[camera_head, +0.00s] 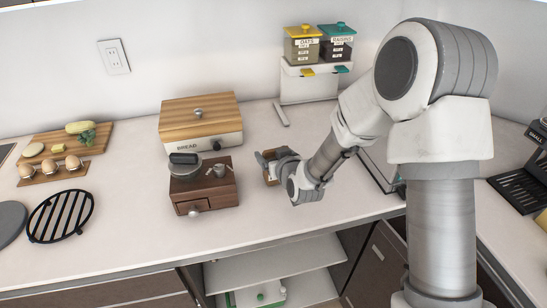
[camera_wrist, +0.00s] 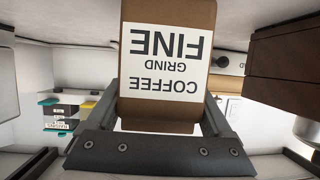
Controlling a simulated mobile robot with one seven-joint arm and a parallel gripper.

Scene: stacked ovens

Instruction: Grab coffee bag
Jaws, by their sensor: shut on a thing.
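The coffee bag (camera_wrist: 166,58) is brown with a white label reading "COFFEE GRIND FINE", upside down in the wrist view. It fills the space between the fingers of my gripper (camera_wrist: 163,108), which is shut on it. In the head view my gripper (camera_head: 274,161) is above the counter, just right of the wooden grinder box. There the brown bag (camera_head: 270,174) is mostly hidden behind my gripper and wrist. I cannot tell whether the bag touches the counter.
The wooden grinder box (camera_head: 205,187) stands close on the left, with a bread box (camera_head: 200,121) behind it. A white dispenser stand (camera_head: 308,85) with two containers is at the back. Eggs (camera_head: 57,168) and a black trivet (camera_head: 60,216) lie far left. The counter front is clear.

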